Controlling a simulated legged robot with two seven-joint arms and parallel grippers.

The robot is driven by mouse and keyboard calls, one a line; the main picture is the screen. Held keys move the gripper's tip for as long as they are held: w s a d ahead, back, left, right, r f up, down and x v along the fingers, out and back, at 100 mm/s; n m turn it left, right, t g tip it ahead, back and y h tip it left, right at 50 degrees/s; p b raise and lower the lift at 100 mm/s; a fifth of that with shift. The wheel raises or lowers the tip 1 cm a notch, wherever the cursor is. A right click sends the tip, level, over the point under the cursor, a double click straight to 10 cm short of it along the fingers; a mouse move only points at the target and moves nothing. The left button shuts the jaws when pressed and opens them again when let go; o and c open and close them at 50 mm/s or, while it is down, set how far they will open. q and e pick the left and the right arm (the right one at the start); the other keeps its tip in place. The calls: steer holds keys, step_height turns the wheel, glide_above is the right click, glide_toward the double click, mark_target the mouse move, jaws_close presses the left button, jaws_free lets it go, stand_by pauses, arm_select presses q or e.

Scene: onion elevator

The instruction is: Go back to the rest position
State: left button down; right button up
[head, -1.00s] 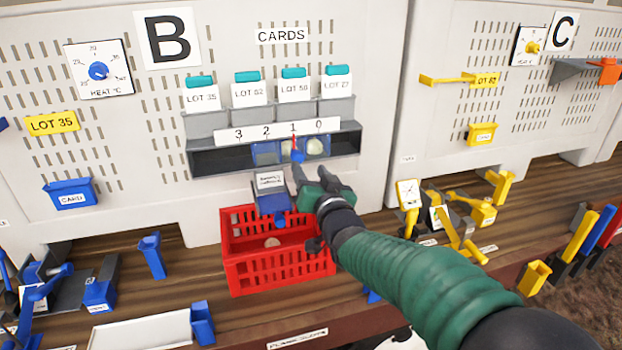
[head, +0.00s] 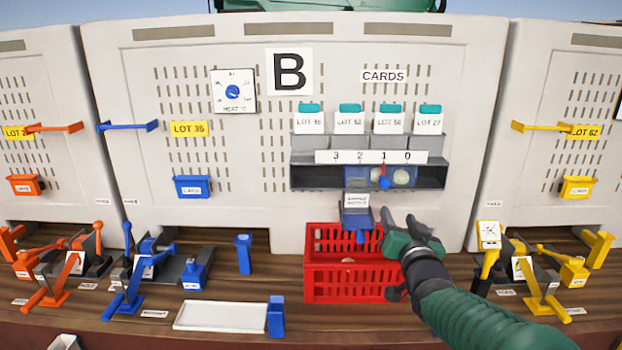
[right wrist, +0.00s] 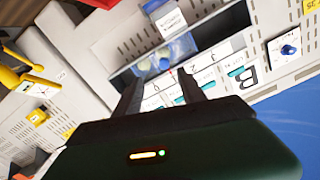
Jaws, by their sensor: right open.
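My right gripper (head: 402,222) is in front of panel B, just right of the small blue chute (head: 356,217) and above the right end of the red crate (head: 345,283). Its jaws are open and empty. In the right wrist view its two dark fingers (right wrist: 158,92) stand apart, with the numbered shelf beyond them. The shelf (head: 310,178) has a strip numbered 3 to 0. A blue slider (head: 385,182) with a red pointer stands under the 1, with pale round things (head: 401,176) beside it. My left gripper is not in view.
Card holders (head: 390,120) hang above the shelf. A white tray (head: 220,316) lies on the wooden bench at the front left. Blue levers (head: 130,290) stand left of it and yellow levers (head: 540,290) stand at the right. The air before the upper panel is clear.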

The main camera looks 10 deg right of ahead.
steer(key=s+a+f+n+g+y, duration=0.1)
steer(key=s+a+f+g, duration=0.25)
steer(key=f, duration=0.35)
steer(key=s+a+f+n+g+y, duration=0.1)
steer(key=s+a+f+g, duration=0.2)
steer(key=f, duration=0.5)
steer(key=s+a+f+n+g+y, duration=0.1)
steer(key=s+a+f, duration=0.2)
steer(key=s+f, duration=0.3)
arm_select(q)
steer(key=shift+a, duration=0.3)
arm_select(e)
steer(key=s+a+f+n+g, duration=0.1)
steer(key=s+f+g, duration=0.2)
steer(key=s+f, duration=0.3)
steer(key=s+a+f+n+g, duration=0.2)
steer(key=s+f+g, duration=0.2)
steer(key=s, duration=0.6)
step_height(320, 180, down, 2)
steer(key=shift+s+f+y, duration=0.1)
steer(key=shift+s+y, duration=0.15)
steer(key=shift+y, duration=0.05)
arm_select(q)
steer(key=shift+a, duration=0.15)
arm_select(e)
steer(key=shift+w+a, duration=0.1)
steer(key=shift+a, duration=0.15)
steer(key=shift+d, duration=0.2)
steer(key=shift+a, duration=0.1)
